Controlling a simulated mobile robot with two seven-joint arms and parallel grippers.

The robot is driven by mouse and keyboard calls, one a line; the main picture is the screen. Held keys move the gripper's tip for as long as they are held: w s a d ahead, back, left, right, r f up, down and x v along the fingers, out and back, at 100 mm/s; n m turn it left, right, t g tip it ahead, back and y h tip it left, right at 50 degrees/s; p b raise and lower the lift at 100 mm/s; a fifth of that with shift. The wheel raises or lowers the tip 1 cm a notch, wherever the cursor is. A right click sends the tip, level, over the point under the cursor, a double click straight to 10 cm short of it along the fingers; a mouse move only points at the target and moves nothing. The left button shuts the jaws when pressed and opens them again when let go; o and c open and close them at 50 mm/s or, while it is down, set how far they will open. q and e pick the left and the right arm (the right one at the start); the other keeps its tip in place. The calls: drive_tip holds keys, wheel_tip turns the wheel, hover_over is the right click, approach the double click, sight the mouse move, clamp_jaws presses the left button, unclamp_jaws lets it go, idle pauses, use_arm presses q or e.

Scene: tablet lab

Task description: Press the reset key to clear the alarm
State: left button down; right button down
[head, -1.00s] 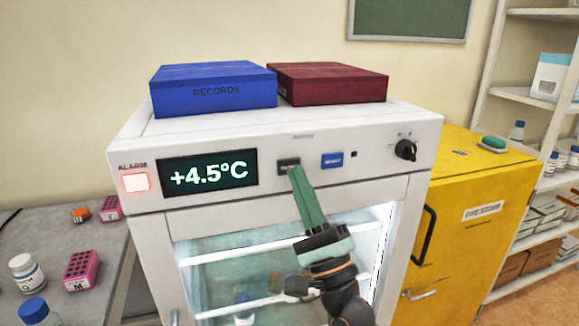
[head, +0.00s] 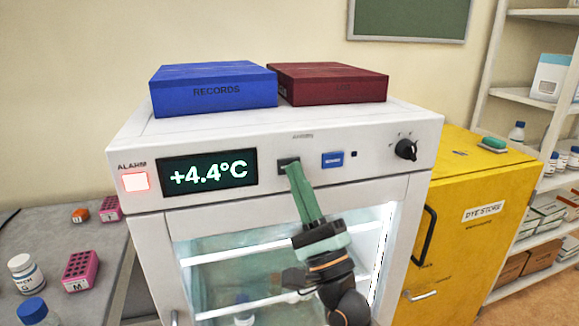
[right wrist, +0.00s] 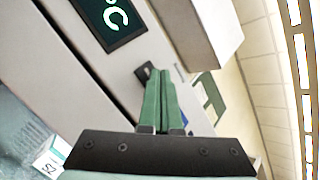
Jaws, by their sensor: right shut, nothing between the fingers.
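The cold cabinet's white front panel (head: 226,204) has a dark key (head: 284,162) and a blue key (head: 332,160) with lettering too small to read surely. The alarm lamp (head: 135,182) glows pale red at the left. The display (head: 209,173) reads +4.4°C. My right gripper (head: 291,166) is shut and empty, its green fingertips at the dark key and partly covering it. In the right wrist view the shut fingers (right wrist: 160,75) reach the dark key (right wrist: 147,70); whether they touch or press it, I cannot tell. My left gripper is not in view.
A blue records box (head: 213,92) and a dark red box (head: 332,85) lie on the cabinet top. A black knob (head: 405,150) sits right of the keys. A yellow cabinet (head: 455,235) stands at the right, a grey bench (head: 60,232) at the left.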

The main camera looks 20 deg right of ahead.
drive_tip(key=shift+w, duration=0.1)
idle(0.5)
drive_tip(key=shift+s, duration=0.75)
drive_tip(key=s+p, duration=0.1)
drive_tip(key=s, duration=0.4)
drive_tip(key=shift+d, duration=0.1)
idle(0.4)
